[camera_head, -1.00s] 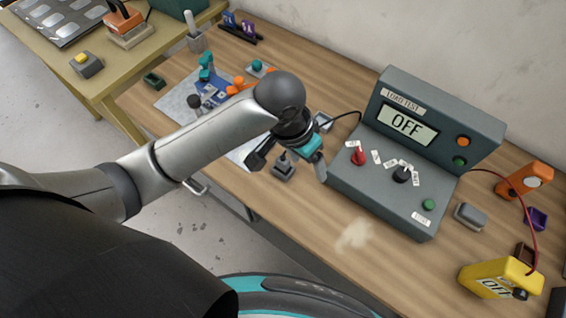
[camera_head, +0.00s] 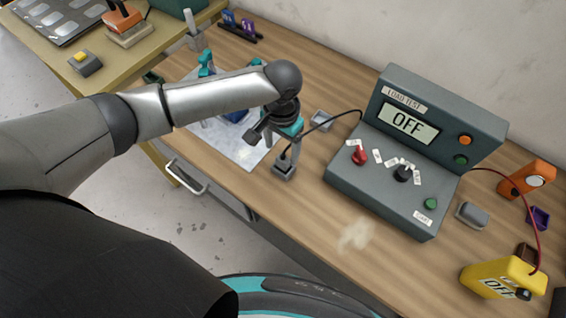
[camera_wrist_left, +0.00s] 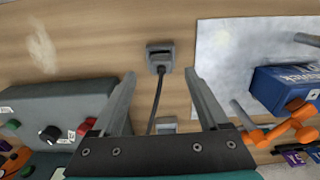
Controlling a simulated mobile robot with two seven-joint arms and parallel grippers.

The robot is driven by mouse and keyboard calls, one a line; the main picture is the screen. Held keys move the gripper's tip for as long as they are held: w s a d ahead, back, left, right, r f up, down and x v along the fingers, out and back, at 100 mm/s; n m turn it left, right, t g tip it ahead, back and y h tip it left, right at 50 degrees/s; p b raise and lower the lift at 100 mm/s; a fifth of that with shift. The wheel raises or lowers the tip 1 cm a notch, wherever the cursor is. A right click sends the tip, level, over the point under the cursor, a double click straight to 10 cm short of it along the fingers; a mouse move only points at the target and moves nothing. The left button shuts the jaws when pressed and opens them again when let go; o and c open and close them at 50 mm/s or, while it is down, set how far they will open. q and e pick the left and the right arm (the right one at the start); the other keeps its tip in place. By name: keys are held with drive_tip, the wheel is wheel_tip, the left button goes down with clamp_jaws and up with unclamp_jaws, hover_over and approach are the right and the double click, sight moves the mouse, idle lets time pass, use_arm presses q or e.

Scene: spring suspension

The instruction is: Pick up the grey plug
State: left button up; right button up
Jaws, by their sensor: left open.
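The grey plug (camera_head: 285,163) stands on the wooden bench, seated in or on a small dark grey block; I cannot tell exactly how. A black cable runs from it to the load test box. In the left wrist view the plug (camera_wrist_left: 160,58) lies just beyond the fingertips, midway between them, with its cable running back between the fingers. My left gripper (camera_head: 276,146) is open and empty, close to the plug and above the bench. In the wrist view its fingers (camera_wrist_left: 160,75) are spread wide. My right gripper is not in view.
The grey load test box (camera_head: 385,195) reads OFF and stands to the right. A small grey box (camera_head: 322,121) sits behind the plug. A pale mat (camera_head: 240,150) with a blue part (camera_wrist_left: 280,88) lies to the left. The bench front of the plug is clear.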

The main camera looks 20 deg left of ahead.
sight(283, 156)
use_arm(q)
drive_tip(key=shift+w+f+b, duration=0.15)
drive_tip(key=shift+f+b, duration=0.05)
drive_tip(key=shift+f, duration=1.55)
drive_tip(key=shift+w+f+b, duration=0.15)
drive_tip(key=shift+f+b, duration=0.05)
drive_tip(key=shift+f, duration=1.5)
drive_tip(key=shift+c, duration=0.4)
clamp_jaws()
